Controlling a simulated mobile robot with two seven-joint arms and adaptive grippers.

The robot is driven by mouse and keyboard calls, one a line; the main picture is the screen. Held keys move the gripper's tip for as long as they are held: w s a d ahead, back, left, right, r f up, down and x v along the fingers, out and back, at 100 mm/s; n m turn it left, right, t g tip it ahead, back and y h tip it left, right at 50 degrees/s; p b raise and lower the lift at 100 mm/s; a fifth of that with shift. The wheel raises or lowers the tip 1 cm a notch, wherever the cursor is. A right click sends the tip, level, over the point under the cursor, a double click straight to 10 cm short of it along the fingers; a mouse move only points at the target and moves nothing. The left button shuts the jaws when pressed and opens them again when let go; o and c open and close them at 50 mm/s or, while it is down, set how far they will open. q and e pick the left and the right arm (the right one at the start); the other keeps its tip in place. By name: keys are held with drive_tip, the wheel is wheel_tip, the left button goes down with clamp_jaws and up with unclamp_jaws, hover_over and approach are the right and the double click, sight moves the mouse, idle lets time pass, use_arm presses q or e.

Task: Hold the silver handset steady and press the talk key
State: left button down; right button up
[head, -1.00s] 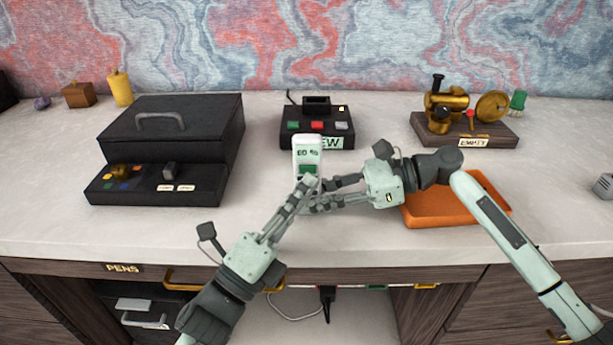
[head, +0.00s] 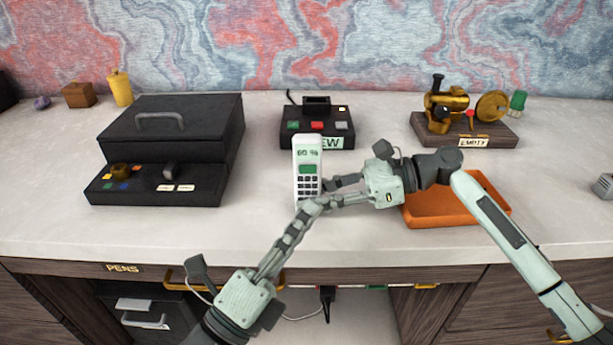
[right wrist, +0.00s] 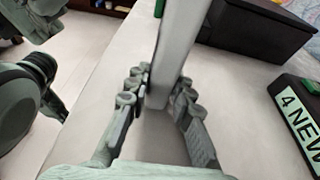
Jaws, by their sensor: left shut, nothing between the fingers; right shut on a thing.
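The pale silver handset (head: 308,150) stands upright at the middle of the desk, with a small green screen and dark keys facing me. My right gripper (head: 326,193) is shut on its lower part from the right. In the right wrist view the handset (right wrist: 178,45) rises between the two fingers (right wrist: 157,98). My left gripper (head: 314,203) is shut and empty, its tips in front of the handset's lower end. The tips overlap the handset's bottom in the picture; I cannot tell whether they touch it. Individual key labels are too small to read.
A black base (head: 317,131) with coloured buttons stands behind the handset. A black box (head: 172,132) is at left, an orange tray (head: 455,210) at right under my right arm. A brass device on a wooden stand (head: 465,130) is at back right. The front desk strip is clear.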

drive_tip(key=o, duration=0.9)
drive_tip(key=shift+d, duration=0.1)
